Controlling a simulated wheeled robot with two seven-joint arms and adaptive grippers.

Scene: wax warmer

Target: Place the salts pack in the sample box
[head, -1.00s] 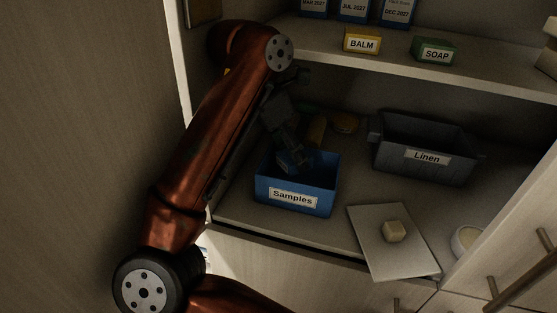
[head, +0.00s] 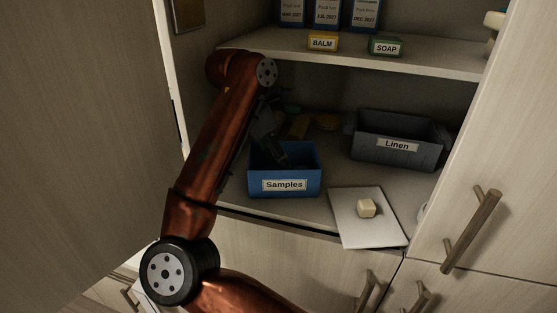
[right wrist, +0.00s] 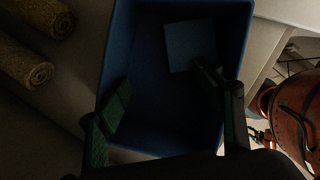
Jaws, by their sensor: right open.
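The blue sample box (head: 303,184), labelled "Samples", stands on the lower cabinet shelf; its rim and walls also show in the right wrist view (right wrist: 118,45). A flat, paler blue square, seemingly the salts pack (right wrist: 185,45), lies inside it near one wall; its print is unreadable. My right gripper (head: 280,158) reaches down at the box from behind. In the right wrist view its fingers (right wrist: 160,88) are spread apart over the box, one close to the pack, with nothing seen gripped. My left gripper is out of view.
A dark bin labelled "Linen" (head: 372,149) stands right of the box. A pale block (head: 366,208) sits on a white board (head: 350,230) near the shelf's front edge. Rolled items (right wrist: 25,65) lie behind the box. The upper shelf (head: 400,62) is overhead.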

